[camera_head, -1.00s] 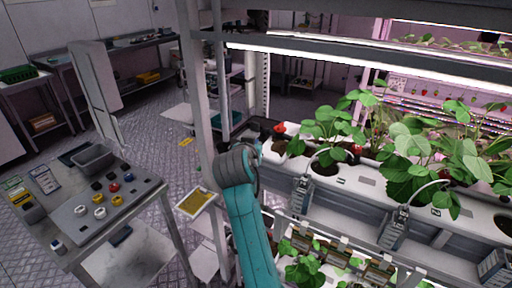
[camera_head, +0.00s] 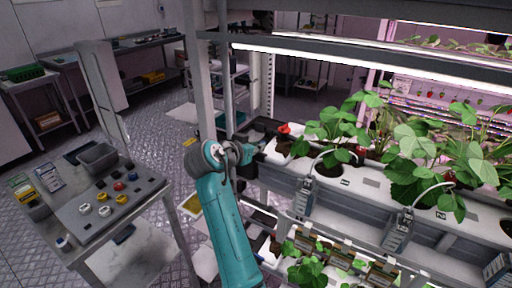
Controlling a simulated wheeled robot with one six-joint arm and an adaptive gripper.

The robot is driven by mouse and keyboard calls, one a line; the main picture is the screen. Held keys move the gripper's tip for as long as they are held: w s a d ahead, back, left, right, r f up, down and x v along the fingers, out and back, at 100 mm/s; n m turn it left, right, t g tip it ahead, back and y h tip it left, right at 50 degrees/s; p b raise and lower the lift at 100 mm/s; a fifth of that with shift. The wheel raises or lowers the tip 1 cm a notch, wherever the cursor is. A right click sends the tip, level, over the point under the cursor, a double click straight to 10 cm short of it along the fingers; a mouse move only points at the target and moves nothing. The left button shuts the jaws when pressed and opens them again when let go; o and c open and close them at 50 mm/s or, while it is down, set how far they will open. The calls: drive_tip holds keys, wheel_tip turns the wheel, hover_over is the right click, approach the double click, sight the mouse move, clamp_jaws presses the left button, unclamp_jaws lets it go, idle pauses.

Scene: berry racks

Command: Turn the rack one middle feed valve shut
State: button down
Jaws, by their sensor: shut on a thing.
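The rack's middle planting trough (camera_head: 345,184) is white and runs from the picture's centre to the right. A small red part (camera_head: 284,128), which looks like the feed valve's handle, shows at the trough's left end. My gripper (camera_head: 259,148) is at this end, just left of and below the red part. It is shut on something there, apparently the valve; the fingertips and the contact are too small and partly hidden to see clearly. I cannot tell the valve's exact angle.
A rack post (camera_head: 203,95) stands close behind my arm. Strawberry plants (camera_head: 420,155) fill the trough to the right, with a lower planted tier beneath. A side table (camera_head: 160,225) with coloured knobs and a grey bin (camera_head: 98,157) stands left.

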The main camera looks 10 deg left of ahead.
drive_tip(key=shift+f, duration=0.1)
drive_tip(key=c, duration=1.2)
unclamp_jaws()
drive_tip(key=shift+o, duration=0.2)
drive_tip(key=shift+s, duration=0.1)
drive_tip(key=v, duration=1.2)
drive_tip(key=shift+a, duration=0.1)
